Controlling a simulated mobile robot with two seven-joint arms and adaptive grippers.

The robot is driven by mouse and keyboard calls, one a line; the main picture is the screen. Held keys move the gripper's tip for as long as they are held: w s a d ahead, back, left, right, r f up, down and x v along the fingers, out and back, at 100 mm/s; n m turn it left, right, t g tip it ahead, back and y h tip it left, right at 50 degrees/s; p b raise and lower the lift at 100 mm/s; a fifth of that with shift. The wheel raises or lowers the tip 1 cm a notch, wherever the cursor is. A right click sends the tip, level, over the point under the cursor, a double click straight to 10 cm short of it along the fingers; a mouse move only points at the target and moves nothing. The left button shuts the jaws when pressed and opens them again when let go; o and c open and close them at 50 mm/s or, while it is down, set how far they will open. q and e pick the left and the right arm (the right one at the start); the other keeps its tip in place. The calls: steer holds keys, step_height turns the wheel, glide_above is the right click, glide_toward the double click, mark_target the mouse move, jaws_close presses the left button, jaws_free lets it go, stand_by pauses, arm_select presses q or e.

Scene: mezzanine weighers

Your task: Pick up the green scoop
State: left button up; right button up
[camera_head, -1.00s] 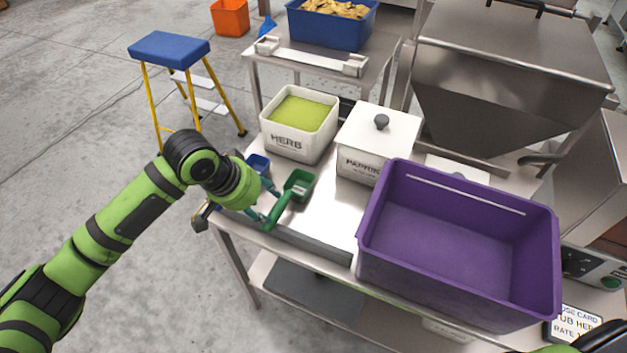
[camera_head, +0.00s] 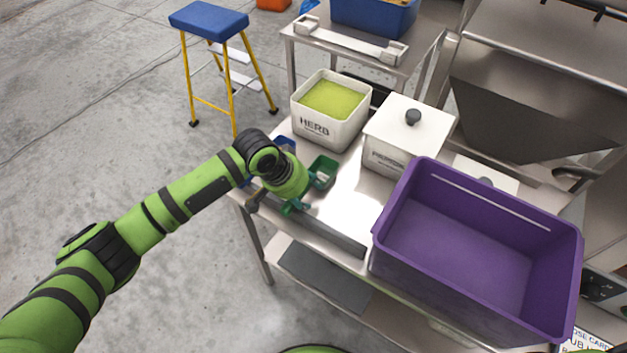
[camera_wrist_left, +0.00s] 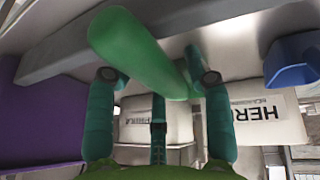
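The green scoop (camera_head: 324,171) lies on the metal table in front of the white HERB bin (camera_head: 329,112). In the head view its bowl shows, while my left gripper covers most of its handle. My left gripper (camera_head: 298,206) is low over the handle, at the table's near left edge. In the left wrist view the scoop's thick green handle (camera_wrist_left: 135,50) runs across between the spread teal fingers of my left gripper (camera_wrist_left: 158,78). The fingers look open; whether any touches the handle I cannot tell. My right gripper is not in view.
A blue scoop (camera_head: 285,146) lies just left, partly hidden by my arm. The lidded white PAPRIKA bin (camera_head: 395,160) and a big purple crate (camera_head: 404,249) stand to the right. A blue-topped step stool (camera_head: 209,19) is on the floor at left.

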arm_select(q)
steer(key=c, duration=0.7)
steer(key=shift+a+r, duration=0.1)
steer(key=shift+r, duration=0.05)
steer(key=shift+c, duration=1.4)
steer(key=shift+s+a+r, duration=0.1)
steer(key=shift+s+r, duration=0.05)
steer(key=shift+s, duration=0.05)
steer(key=shift+w, duration=0.15)
